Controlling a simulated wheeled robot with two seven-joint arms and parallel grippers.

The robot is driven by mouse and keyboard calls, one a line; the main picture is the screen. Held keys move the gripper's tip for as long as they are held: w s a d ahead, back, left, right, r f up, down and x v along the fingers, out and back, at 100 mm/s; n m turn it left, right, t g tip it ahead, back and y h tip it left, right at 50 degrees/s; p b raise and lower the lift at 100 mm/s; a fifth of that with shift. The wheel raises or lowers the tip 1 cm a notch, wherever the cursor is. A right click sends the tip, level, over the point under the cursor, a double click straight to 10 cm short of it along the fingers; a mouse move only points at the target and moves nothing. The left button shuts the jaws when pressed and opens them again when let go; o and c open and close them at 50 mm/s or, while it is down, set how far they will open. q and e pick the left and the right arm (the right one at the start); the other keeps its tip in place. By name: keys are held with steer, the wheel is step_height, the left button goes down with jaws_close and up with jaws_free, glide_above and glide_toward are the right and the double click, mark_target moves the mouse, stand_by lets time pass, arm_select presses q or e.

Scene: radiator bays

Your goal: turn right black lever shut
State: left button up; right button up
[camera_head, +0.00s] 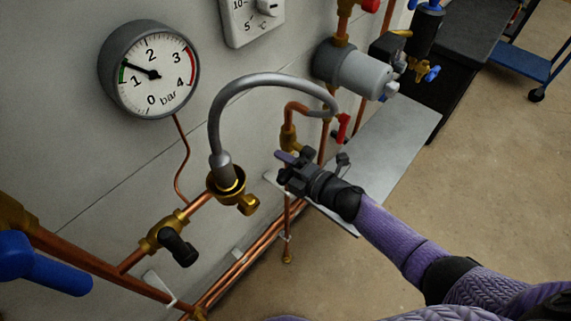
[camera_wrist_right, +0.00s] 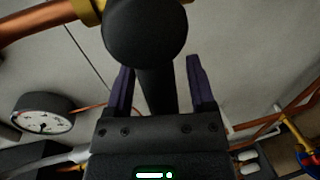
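My right gripper (camera_head: 284,165) is at the wall pipework, right of the grey hose's lower end in the head view. In the right wrist view its two purple fingers (camera_wrist_right: 160,85) stand apart. A black lever (camera_wrist_right: 155,85) with a round black end (camera_wrist_right: 145,30) lies between them, with gaps at both sides. The lever's valve body is mostly hidden in the head view by my gripper; a brass fitting (camera_head: 289,137) shows just above. Another black lever (camera_head: 178,247) sits on a brass valve at lower left. My left gripper is not in view.
A grey braided hose (camera_head: 262,82) arches left of my gripper. A pressure gauge (camera_head: 150,70) hangs at upper left. A red lever (camera_head: 343,127) and a grey cylinder (camera_head: 352,72) are close above right. A grey shelf (camera_head: 395,150) lies behind my right wrist. A blue handle (camera_head: 40,265) is at left.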

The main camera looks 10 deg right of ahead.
steer(key=shift+s+d+r, duration=0.1)
steer(key=shift+s+d, duration=0.15)
steer(key=shift+s, duration=0.05)
steer(key=p+v, duration=0.2)
steer(key=v, duration=0.7)
steer(key=shift+s, duration=0.1)
